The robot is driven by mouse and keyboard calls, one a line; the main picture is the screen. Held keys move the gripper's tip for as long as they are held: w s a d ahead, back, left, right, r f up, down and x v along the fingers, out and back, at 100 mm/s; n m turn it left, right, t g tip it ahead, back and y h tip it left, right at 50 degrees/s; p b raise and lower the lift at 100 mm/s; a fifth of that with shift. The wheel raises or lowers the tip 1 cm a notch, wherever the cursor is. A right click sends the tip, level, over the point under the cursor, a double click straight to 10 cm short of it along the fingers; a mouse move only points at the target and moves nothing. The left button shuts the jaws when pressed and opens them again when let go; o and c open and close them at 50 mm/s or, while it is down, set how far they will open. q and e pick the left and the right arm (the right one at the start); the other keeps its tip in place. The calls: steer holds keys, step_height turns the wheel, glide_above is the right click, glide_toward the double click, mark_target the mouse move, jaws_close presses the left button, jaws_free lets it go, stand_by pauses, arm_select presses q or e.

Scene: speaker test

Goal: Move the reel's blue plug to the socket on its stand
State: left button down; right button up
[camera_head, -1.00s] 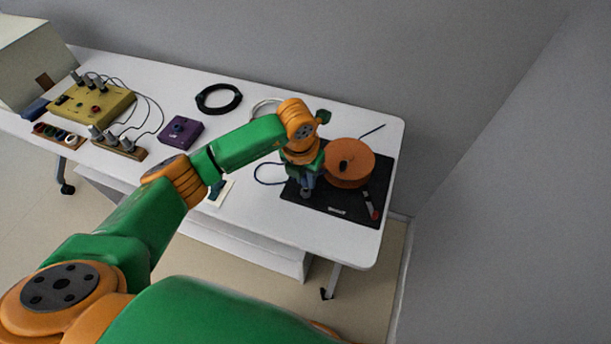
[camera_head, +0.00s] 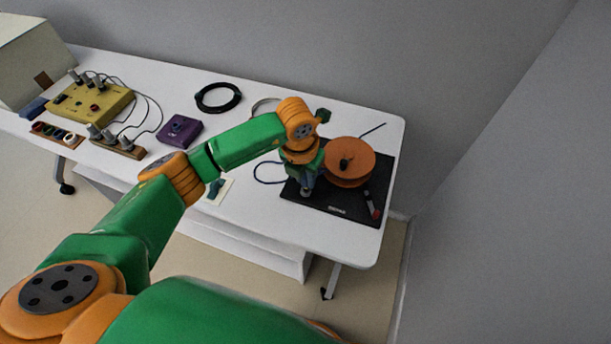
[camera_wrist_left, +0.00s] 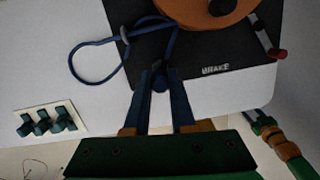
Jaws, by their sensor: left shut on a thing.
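The orange reel (camera_head: 350,159) stands on a black base plate (camera_head: 341,207) near the right end of the table. My left gripper (camera_head: 306,189) is over the left part of this plate, left of the reel. In the left wrist view, the left gripper (camera_wrist_left: 159,78) is shut on the small blue plug (camera_wrist_left: 159,84), mostly hidden between the fingers. A blue cable (camera_wrist_left: 92,43) loops from there beside the plate. I cannot make out the socket on the stand. A green and orange arm, seemingly my right, shows at the lower right; its gripper end (camera_wrist_left: 251,116) is too small to read.
A red-tipped lever (camera_head: 373,210) is at the plate's right side, near the word BRAKE. A white card with teal pieces (camera_wrist_left: 40,123) lies left of the plate. A purple box (camera_head: 180,130), black cable coil (camera_head: 218,97) and yellow box (camera_head: 92,103) stand further left.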

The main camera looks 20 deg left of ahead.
arm_select(q)
steer(key=shift+f+b, duration=0.8)
steer(key=shift+f, duration=0.05)
steer(key=c, duration=0.7)
jaws_free()
step_height(320, 180, up, 8)
steer(key=p, duration=0.6)
steer(key=shift+f, duration=0.25)
